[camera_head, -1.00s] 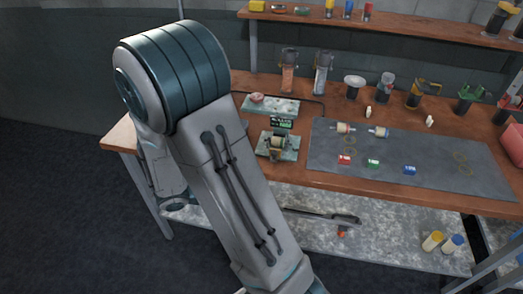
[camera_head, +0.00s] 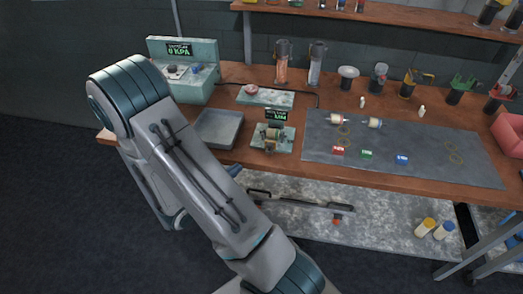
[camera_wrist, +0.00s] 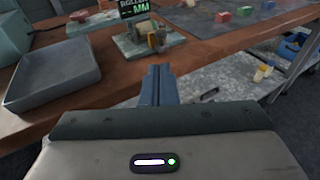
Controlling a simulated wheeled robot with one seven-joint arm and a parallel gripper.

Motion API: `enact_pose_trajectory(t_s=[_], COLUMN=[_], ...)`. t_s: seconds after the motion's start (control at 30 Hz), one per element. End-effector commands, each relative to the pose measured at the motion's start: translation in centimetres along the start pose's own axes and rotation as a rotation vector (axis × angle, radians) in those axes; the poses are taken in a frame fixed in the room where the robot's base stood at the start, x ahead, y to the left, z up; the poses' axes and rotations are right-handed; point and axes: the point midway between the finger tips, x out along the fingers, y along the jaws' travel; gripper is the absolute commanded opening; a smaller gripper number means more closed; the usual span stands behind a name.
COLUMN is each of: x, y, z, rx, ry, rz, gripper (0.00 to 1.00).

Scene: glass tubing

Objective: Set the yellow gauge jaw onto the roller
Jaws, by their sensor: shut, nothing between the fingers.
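The roller gauge (camera_head: 271,138) stands on a small pale base on the bench, with a dark display behind it. In the wrist view it shows beyond my fingertips, and its display reads "ROLLER -- MM". My gripper (camera_wrist: 158,72) is shut and empty, in front of the bench edge and short of the gauge.
A grey open tray (camera_head: 218,129) lies left of the gauge, with a pale green panel box (camera_head: 186,72) behind it. A grey mat (camera_head: 400,153) at the right holds spools, yellow rings and small coloured blocks. A lower shelf (camera_head: 300,229) lies under the bench.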

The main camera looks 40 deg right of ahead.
Motion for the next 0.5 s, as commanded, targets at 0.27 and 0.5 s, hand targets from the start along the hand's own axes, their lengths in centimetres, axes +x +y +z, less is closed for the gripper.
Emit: enact_pose_trajectory(t_s=[0.27,0.5], x=[5.3,10.1], y=[-0.2,-0.2], z=[0.3,0.3], rx=[-0.002,-0.001], ry=[0.000,0.000], rz=[-0.009,-0.007], gripper=[0.00,0.00])
